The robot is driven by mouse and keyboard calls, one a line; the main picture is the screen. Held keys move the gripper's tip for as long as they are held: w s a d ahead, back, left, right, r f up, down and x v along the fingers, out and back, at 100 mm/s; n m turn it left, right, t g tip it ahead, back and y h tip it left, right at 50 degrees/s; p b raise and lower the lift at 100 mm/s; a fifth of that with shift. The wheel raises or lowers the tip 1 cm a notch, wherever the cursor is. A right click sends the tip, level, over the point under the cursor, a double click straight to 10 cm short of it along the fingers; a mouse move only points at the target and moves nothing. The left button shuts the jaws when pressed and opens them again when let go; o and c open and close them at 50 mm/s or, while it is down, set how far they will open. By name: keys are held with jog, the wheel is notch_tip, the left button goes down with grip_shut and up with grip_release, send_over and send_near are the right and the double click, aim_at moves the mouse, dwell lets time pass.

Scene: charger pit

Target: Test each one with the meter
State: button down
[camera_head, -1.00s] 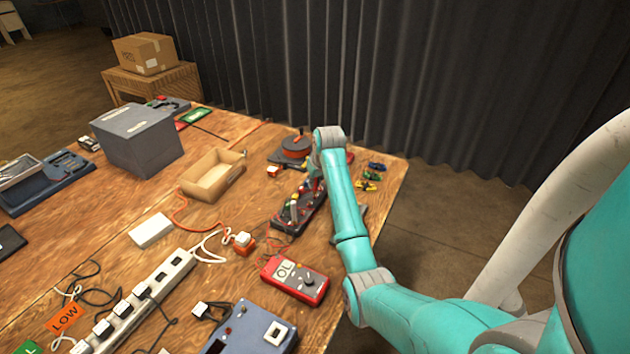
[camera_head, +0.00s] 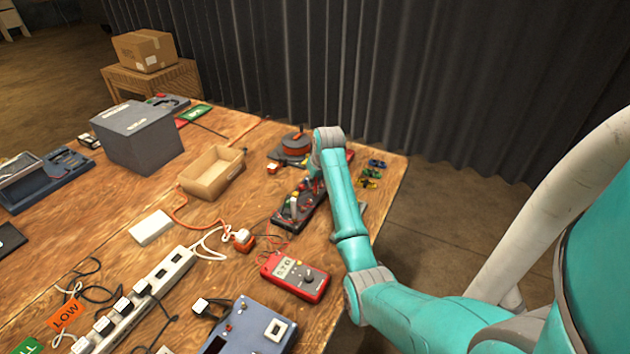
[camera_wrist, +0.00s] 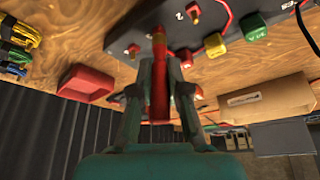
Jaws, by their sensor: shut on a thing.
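The red meter (camera_head: 294,277) lies on the table, and its display shows digits that look like "5.7" with a blurred end. Thin leads run from it toward the dark terminal board (camera_head: 299,212), which is partly hidden by my arm. In the wrist view my gripper (camera_wrist: 160,75) is shut on a red probe (camera_wrist: 159,88) with an orange-yellow upper part. The probe's tip end is at the dark board (camera_wrist: 150,28), close to its labelled terminals; I cannot tell exact contact. A red terminal (camera_wrist: 193,14), a yellow one (camera_wrist: 214,44) and a green one (camera_wrist: 255,26) show there.
A power strip (camera_head: 128,308) with chargers and cables, a blue tester box (camera_head: 248,330) and a white block (camera_head: 151,229) are at front left. A cardboard tray (camera_head: 212,173) and grey box (camera_head: 137,137) stand behind. Small coloured clips (camera_head: 370,182) lie near the right edge.

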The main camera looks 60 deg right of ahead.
jog(key=shift+f, duration=0.25)
dwell(0.4)
jog(key=c, duration=0.7)
grip_release()
jog(key=shift+c, duration=0.2)
jog(key=shift+r, duration=0.15)
jog(key=shift+r, duration=3.65)
